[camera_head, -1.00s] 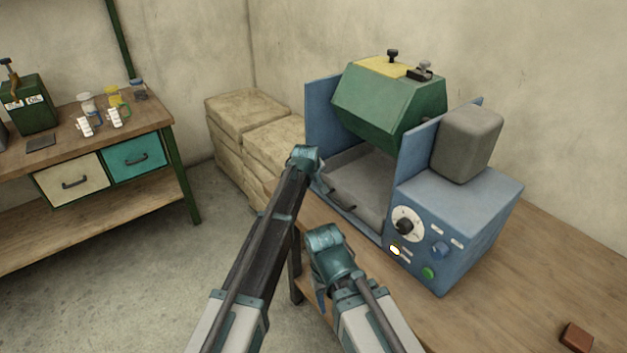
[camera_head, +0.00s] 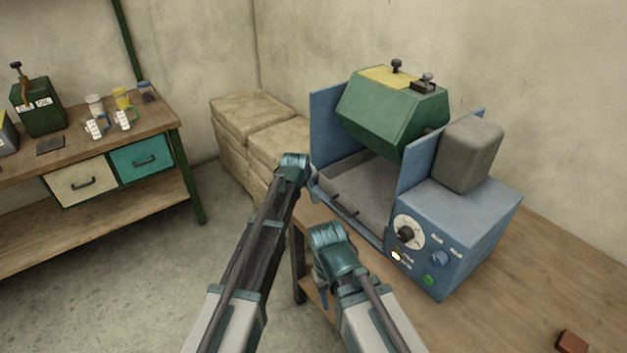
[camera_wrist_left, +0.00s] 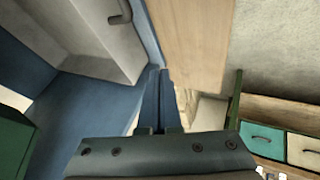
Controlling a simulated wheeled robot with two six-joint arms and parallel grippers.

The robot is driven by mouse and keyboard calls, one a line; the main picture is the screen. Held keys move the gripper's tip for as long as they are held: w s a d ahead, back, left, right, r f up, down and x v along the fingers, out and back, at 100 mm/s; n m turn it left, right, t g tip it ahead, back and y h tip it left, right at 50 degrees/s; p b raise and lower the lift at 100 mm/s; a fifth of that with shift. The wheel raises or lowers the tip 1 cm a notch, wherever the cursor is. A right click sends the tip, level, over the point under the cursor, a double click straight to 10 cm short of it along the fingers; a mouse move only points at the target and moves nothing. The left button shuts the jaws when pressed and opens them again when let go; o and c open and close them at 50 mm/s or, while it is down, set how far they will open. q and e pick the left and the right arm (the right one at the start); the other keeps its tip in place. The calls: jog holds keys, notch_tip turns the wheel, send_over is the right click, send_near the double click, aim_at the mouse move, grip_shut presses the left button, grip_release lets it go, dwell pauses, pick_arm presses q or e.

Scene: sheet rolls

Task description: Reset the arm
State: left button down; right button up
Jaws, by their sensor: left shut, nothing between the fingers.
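My left arm reaches in from the lower left in the head view, and its teal end joint stands in front of the blue machine's open side (camera_head: 340,208). In the left wrist view my left gripper (camera_wrist_left: 158,72) has its two blue fingers together, with nothing between them. The machine's blue wall and grey tray (camera_wrist_left: 70,30) lie left of and beyond the fingertips; I cannot tell the exact gap. My right arm's teal joint (camera_head: 332,246) is low in the middle of the head view, in front of the machine; its fingers do not show.
The machine has a green drum (camera_head: 392,112) and a control box with a dial (camera_head: 407,232). It stands on a wooden table (camera_head: 500,290) with a brown block (camera_head: 573,341). Stacked sacks (camera_head: 250,115) stand behind. A workbench (camera_head: 165,112) with drawers is at left; open floor lies between.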

pick_arm(q)
jog(key=p+v, duration=0.2)
jog(key=v, duration=0.3)
jog(key=shift+a+p, duration=0.1)
jog(key=shift+p, duration=0.3)
pick_arm(e)
notch_tip(320, 180, up, 4)
pick_arm(q)
jog(key=s+a+f+m+g+y, duration=0.1)
jog(key=s+m, duration=0.4)
jog(key=s, duration=1.2)
jog(key=s+a+f+m+g+y, duration=0.2)
jog(key=s+g, duration=0.4)
jog(key=s, duration=1.1)
jog(key=a+f+m, duration=0.1)
jog(key=a+m, duration=0.1)
jog(key=shift+s+a+m+g, duration=0.2)
jog(key=shift+m+g, duration=0.1)
jog(key=shift+m, duration=0.1)
jog(key=shift+f, duration=0.15)
